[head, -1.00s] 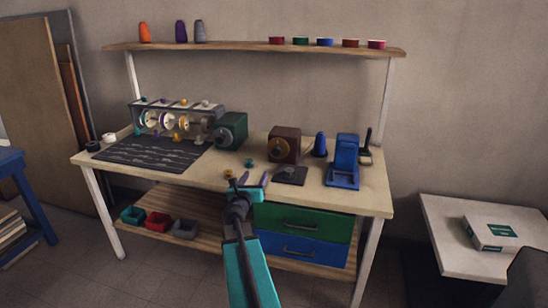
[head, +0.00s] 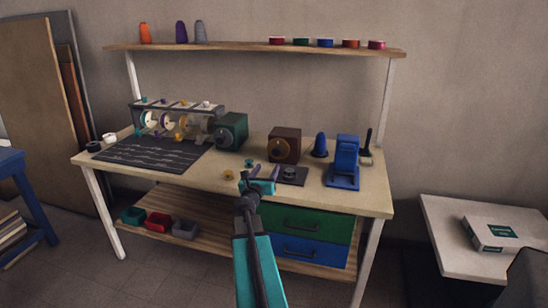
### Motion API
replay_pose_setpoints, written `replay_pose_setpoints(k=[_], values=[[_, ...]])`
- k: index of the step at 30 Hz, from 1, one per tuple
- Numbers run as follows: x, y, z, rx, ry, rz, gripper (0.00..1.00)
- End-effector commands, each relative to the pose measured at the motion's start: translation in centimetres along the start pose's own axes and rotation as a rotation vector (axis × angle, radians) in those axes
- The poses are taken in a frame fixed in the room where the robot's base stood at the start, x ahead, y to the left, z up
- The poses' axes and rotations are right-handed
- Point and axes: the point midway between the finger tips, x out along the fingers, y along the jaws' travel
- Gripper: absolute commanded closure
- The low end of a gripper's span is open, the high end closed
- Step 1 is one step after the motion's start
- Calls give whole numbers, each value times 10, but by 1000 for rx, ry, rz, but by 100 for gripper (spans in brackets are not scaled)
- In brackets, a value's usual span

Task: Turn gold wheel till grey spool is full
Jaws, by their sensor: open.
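A rack at the back left of the workbench holds a row of pale wheels with coloured parts; a gold one (head: 183,122) is among them. A brown box (head: 290,141) in the middle carries a gold-rimmed round part (head: 277,151). I cannot tell which is the gold wheel of the task. A grey cone-shaped spool (head: 200,32) stands on the upper shelf; a small grey round piece (head: 289,172) sits on a dark plate. How full any spool is cannot be seen. My gripper (head: 266,170) is open, in front of the brown box, with nothing visible between its fingers.
A green box (head: 231,131) stands beside the rack, behind a dark mat (head: 150,157). A blue cone (head: 319,145) and a blue device (head: 343,163) stand at the right. Small gold (head: 228,175) and teal (head: 249,163) pieces lie near my gripper.

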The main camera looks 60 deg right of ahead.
Motion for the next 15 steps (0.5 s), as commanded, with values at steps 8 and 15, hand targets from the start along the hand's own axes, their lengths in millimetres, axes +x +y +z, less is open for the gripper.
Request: replay_pose_setpoints(k=[8,15], values=[[26,1,1,-1,0,-1,47],[48,0,0,-1,0,-1,47]])
